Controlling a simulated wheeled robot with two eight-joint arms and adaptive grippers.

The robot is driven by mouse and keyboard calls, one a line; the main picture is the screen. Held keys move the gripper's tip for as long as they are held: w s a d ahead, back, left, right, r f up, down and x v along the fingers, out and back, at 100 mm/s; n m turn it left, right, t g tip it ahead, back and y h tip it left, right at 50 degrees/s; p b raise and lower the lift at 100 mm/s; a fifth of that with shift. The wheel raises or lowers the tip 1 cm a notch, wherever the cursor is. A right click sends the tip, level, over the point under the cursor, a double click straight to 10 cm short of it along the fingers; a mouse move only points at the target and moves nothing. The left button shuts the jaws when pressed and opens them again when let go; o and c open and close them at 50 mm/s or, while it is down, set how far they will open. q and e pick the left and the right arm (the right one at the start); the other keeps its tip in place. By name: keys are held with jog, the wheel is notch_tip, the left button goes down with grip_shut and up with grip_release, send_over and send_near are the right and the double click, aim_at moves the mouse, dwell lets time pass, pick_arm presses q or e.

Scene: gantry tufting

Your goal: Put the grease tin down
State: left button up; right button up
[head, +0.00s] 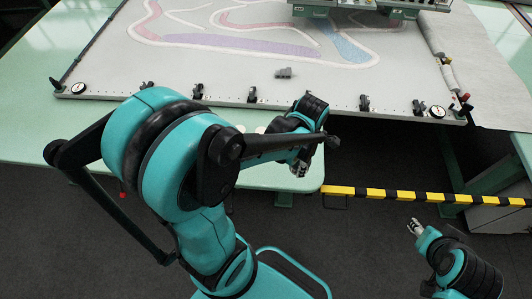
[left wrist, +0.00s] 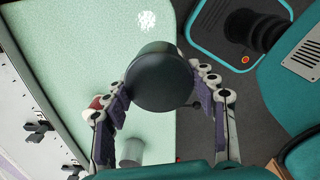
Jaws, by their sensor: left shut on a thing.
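The grease tin, a dark round tin (left wrist: 160,80), is between the two fingers of my left gripper (left wrist: 160,95) in the left wrist view. The fingers are shut on its sides. Pale green tabletop shows below and beside it; whether the tin touches it, I cannot tell. In the head view my left gripper (head: 300,170) is by the front edge of the green table (head: 60,130), and I cannot make out the tin, which my arm seems to hide. My right gripper (head: 415,227) is low at the right, over the dark floor, too small to judge its fingers.
A grey cylinder (left wrist: 130,152) stands near the left gripper. A white speckled patch (left wrist: 146,21) lies on bare tabletop. A frame with stretched, patterned cloth (head: 215,85) lies behind, with clamps along its front edge. A yellow-black striped bar (head: 425,197) crosses at right.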

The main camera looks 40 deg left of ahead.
pick_arm(q)
jog(key=shift+a+f, duration=0.15)
jog(key=shift+f, duration=0.2)
jog(key=w+a+f+b, duration=0.1)
jog(key=w+a+f, duration=0.1)
jog(key=a, duration=0.1)
jog(key=w+a+f+b, duration=0.1)
jog(key=w+a+f, duration=0.1)
jog(key=w+a+f+b, duration=0.2)
jog(key=w+a+f, duration=0.1)
jog(key=shift+a, duration=0.35)
notch_tip(320, 180, down, 3)
jog(key=shift+f+b, duration=0.15)
jog(key=shift+b, duration=0.75)
jog(key=shift+f, duration=0.2)
jog(key=shift+r, duration=0.1)
